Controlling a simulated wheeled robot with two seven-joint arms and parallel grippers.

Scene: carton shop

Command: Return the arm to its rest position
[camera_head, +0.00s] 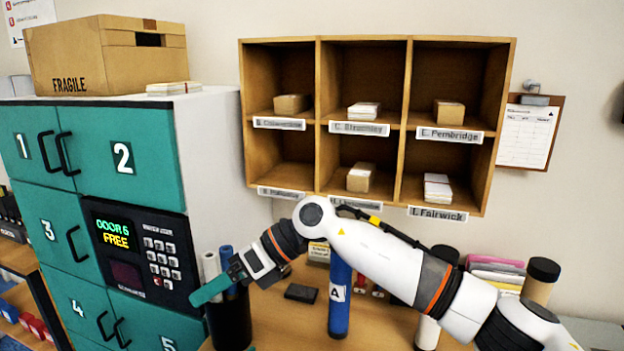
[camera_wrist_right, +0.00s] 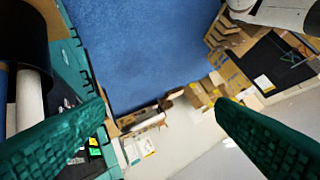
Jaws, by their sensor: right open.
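My right arm (camera_head: 375,255) reaches in from the lower right across the table. Its right gripper (camera_head: 208,288) points left, in front of the locker's keypad panel and near a dark cylindrical holder. In the right wrist view the two green fingers (camera_wrist_right: 160,125) are spread wide with nothing between them, so it is open and empty. My left gripper is not recognisable; a small teal bit shows at the bottom edge of the head view, and I cannot tell what it is.
A teal locker (camera_head: 130,140) with a keypad panel (camera_head: 140,258) stands at left, a FRAGILE carton (camera_head: 65,65) on top. A wooden pigeonhole shelf (camera_head: 318,75) hangs behind the arm. A blue cylinder (camera_head: 340,300), a dark holder (camera_head: 230,320) and a black-capped tube (camera_head: 540,280) stand close by.

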